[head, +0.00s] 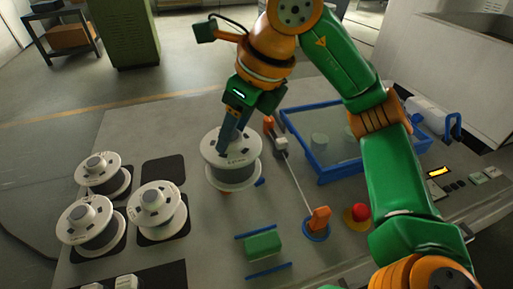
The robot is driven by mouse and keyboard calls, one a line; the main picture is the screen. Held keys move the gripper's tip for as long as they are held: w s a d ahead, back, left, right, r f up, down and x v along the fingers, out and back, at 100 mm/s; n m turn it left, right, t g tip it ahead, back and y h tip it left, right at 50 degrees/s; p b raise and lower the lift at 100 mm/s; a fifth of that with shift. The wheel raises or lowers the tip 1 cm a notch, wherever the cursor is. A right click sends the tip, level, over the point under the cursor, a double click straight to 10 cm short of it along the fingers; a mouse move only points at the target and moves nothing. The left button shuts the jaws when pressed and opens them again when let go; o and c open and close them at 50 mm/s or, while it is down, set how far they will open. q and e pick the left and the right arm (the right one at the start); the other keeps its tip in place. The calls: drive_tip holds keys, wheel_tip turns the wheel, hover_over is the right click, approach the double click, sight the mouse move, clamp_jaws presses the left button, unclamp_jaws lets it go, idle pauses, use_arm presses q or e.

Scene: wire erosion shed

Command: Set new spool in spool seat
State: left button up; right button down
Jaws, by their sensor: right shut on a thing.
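My right gripper (232,137) points down and is shut on a spool (231,175) with white flanges and grey wire, at its hub. The spool is roughly upright above the middle of the grey worktop; whether it touches anything below is hard to tell. A small blue piece and a bit of orange show at its lower edge. The spool seat is not clearly visible and may be hidden under the spool. Three similar spools stand at the left: one at the back (103,175), one at the front (90,228), one to the right (158,212). My left gripper is not in view.
An empty dark pad (164,170) lies left of the held spool. A blue-framed tank (318,170), an orange piece on a blue ring (317,225), a red button (360,212) and a green block (263,246) are to the right and front. A thin wire crosses there.

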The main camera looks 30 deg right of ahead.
drive_tip(key=w+d+f+p, duration=0.3)
drive_tip(key=w+d+f, duration=0.4)
drive_tip(key=w+f, duration=0.3)
wheel_tip(320, 180, down, 2)
drive_tip(key=shift+d+f, duration=0.1)
drive_tip(key=shift+d, duration=0.1)
drive_tip(key=shift+s+f, duration=0.1)
drive_tip(key=shift+c, duration=1.3)
unclamp_jaws()
drive_tip(key=shift+s, duration=0.1)
drive_tip(key=v, duration=1.2)
